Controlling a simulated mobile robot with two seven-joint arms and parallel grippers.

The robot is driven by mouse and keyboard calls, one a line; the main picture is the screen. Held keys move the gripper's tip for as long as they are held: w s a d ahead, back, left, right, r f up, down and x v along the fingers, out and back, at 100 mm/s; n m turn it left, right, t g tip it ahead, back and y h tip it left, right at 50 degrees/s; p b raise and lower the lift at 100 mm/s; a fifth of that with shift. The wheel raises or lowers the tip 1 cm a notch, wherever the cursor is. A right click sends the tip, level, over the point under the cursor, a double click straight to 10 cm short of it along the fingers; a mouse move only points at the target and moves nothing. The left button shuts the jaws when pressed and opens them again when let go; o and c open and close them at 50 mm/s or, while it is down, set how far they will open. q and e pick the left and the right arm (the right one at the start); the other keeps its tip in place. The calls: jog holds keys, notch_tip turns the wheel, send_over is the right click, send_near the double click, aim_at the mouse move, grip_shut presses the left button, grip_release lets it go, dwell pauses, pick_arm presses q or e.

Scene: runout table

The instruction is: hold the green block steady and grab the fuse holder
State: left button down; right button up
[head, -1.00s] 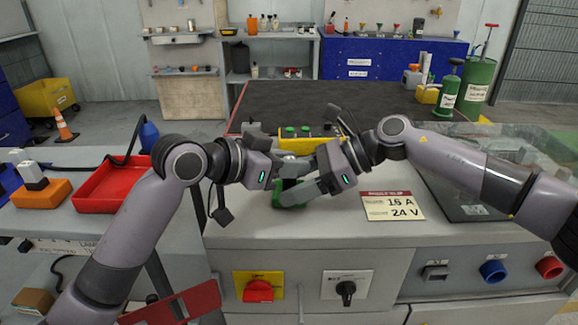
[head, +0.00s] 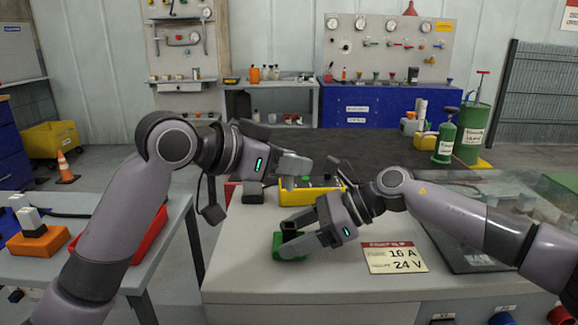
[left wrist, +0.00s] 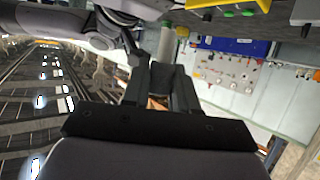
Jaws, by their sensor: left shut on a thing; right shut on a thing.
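The green block (head: 277,246) stands on the pale bench top at the front. My right gripper (head: 291,240) is shut on it, fingers pointing left, hiding part of it. My left gripper (head: 300,168) is raised above and behind the block, apart from it, and is shut. A small pale grey piece, apparently the fuse holder (head: 288,183), shows just below its fingertips, mostly hidden by the fingers. In the left wrist view the left fingers (left wrist: 165,85) are close together, and the held part is hard to make out.
A yellow box with green buttons (head: 312,194) stands behind the block, beside dark grey blocks (head: 253,192). A card reading 16 A 24 V (head: 394,257) lies to the right. A side table with a red tray (head: 152,236) is at left.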

jog(key=o, duration=0.9)
jog(key=shift+c, duration=0.2)
